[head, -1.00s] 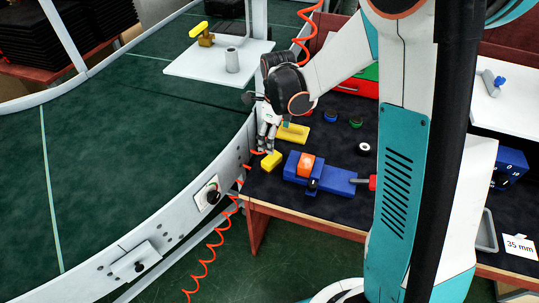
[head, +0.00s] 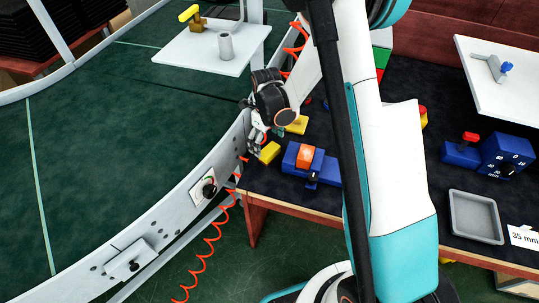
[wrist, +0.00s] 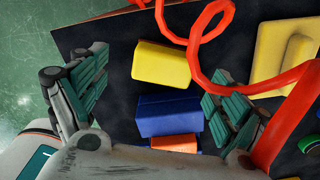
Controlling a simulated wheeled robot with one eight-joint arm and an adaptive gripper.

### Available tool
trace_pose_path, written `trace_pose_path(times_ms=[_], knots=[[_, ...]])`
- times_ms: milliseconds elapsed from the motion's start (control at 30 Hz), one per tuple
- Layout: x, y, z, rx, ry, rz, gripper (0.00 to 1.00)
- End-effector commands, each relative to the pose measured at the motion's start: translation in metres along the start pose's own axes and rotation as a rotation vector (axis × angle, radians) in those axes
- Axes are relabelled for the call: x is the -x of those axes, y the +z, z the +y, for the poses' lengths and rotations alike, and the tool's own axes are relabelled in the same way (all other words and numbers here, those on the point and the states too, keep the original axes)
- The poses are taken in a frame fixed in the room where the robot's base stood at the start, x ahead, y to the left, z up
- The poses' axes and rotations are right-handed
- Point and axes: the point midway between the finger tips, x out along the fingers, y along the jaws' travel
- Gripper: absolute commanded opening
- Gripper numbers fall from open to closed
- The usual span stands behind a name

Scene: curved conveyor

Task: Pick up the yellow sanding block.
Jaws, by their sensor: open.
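The yellow sanding block (head: 269,152) lies on the dark bench top near its left edge, beside the conveyor rail. In the wrist view the yellow block (wrist: 160,64) shows between and beyond the two open fingers, with nothing gripped. My gripper (head: 255,143) hangs just left of and above the block in the head view. The wrist view shows the gripper (wrist: 155,85) with its fingers spread wide, left and right of the block.
The coiled hose (wrist: 208,20) loops close to the block and right finger. A blue fixture with an orange piece (head: 305,156) stands right of the block. Another yellow piece (head: 297,125) lies behind. The conveyor rail (head: 225,150) is close on the left.

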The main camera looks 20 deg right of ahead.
Motion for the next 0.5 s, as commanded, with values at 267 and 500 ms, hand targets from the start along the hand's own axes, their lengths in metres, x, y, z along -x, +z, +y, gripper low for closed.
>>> trace_pose_path(times_ms=[267,500], knots=[[-0.017,-0.002,-0.002,0.0,0.0,0.0,0.9],[-0.051,-0.008,-0.007,0.0,0.0,0.0,0.9]])
